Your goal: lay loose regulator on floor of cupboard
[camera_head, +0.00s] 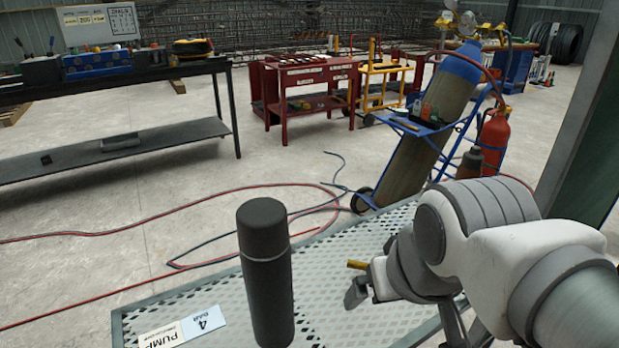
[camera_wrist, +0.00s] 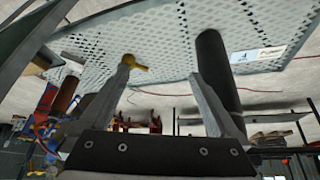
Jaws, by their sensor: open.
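A small brass-coloured piece (camera_head: 357,265) shows beside my gripper (camera_head: 366,287) in the head view. In the wrist view the brass piece (camera_wrist: 136,64) appears at the tip of the left finger; I cannot tell if it touches, or if it is part of the regulator. My gripper (camera_wrist: 163,72) is open, its fingers wide apart with nothing clearly between them. It is over or beside a perforated metal shelf (camera_head: 345,300). No whole regulator and no cupboard floor can be made out for certain; my arm hides the right part of the shelf.
A dark flask (camera_head: 266,270) stands upright on the shelf, left of my gripper. A "4 BAR" label (camera_head: 202,320) lies left of it. A green post (camera_head: 590,150) rises at right. Beyond are a blue cylinder trolley (camera_head: 420,130), red hoses, a red cart (camera_head: 310,90) and a dark bench (camera_head: 110,75).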

